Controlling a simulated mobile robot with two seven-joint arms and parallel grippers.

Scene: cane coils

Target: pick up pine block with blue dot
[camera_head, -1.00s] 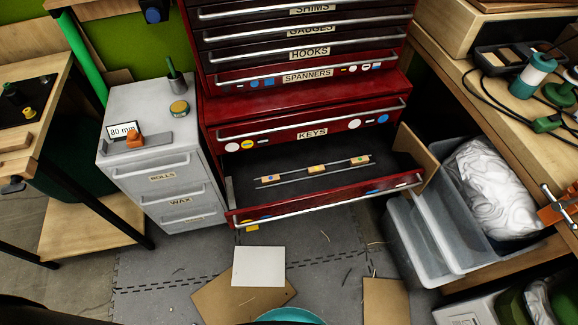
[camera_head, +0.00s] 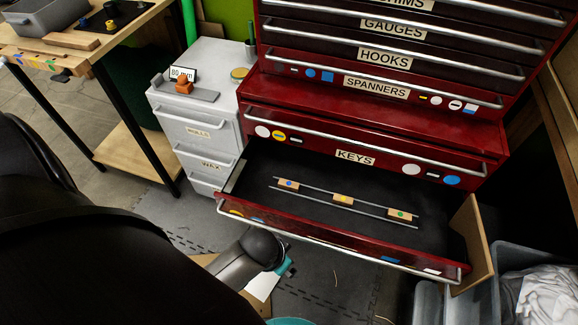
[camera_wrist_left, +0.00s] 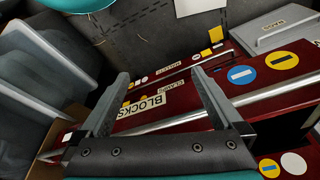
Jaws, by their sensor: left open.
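The pine block with a blue dot (camera_head: 288,184) lies at the left end of a row between two thin metal rails inside the open drawer (camera_head: 240,213). A pine block with a yellow dot (camera_head: 343,198) is in the middle and one with a green dot (camera_head: 400,214) at the right. My left arm enters from the left and ends in front of the drawer, apart from the blocks. Its fingers cannot be made out in the head view. In the left wrist view my left gripper (camera_wrist_left: 160,74) is open and empty, facing red drawer fronts; no block shows there. My right gripper is out of view.
The red tool cabinet (camera_head: 400,107) rises behind the open drawer. A grey cabinet (camera_head: 210,130) stands left of it, and a wooden bench (camera_head: 125,20) further left. A grey bin with white cloth (camera_head: 490,258) is at lower right. The drawer floor around the blocks is clear.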

